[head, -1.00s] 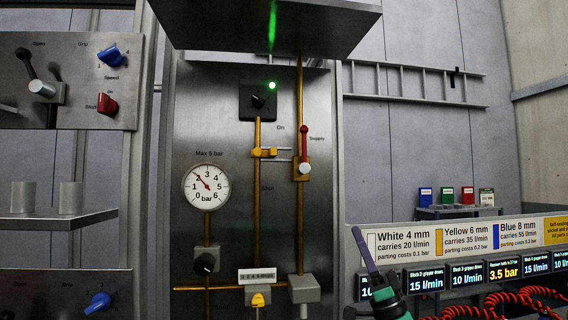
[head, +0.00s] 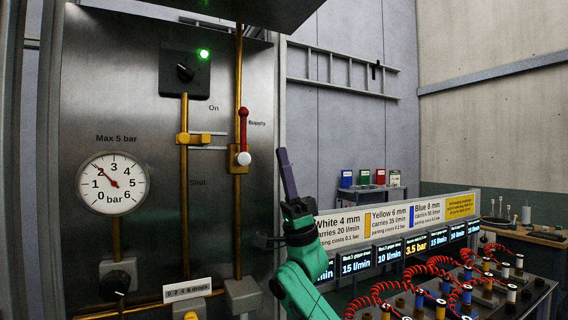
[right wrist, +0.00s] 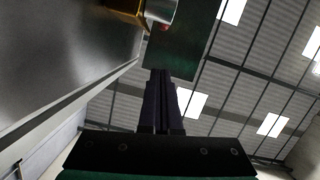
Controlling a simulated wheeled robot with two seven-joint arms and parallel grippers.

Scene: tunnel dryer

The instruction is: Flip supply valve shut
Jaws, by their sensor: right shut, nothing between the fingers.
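The supply valve (head: 243,140) is on a brass pipe on the steel panel. Its red lever (head: 243,122) stands upright above a pale round hub (head: 243,159), at the height of the word "On"; "Shut" is printed lower down. My right gripper (head: 283,153) is shut and empty, its dark fingers pointing up, to the right of the valve and apart from it in the picture. In the right wrist view the closed fingers (right wrist: 161,74) point toward a silver round part (right wrist: 161,9) with a bit of red and brass beside it, probably the valve. My left gripper is out of view.
A sign board (head: 395,222) and red coiled hoses are at right. A dark overhang (head: 240,10) is above.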

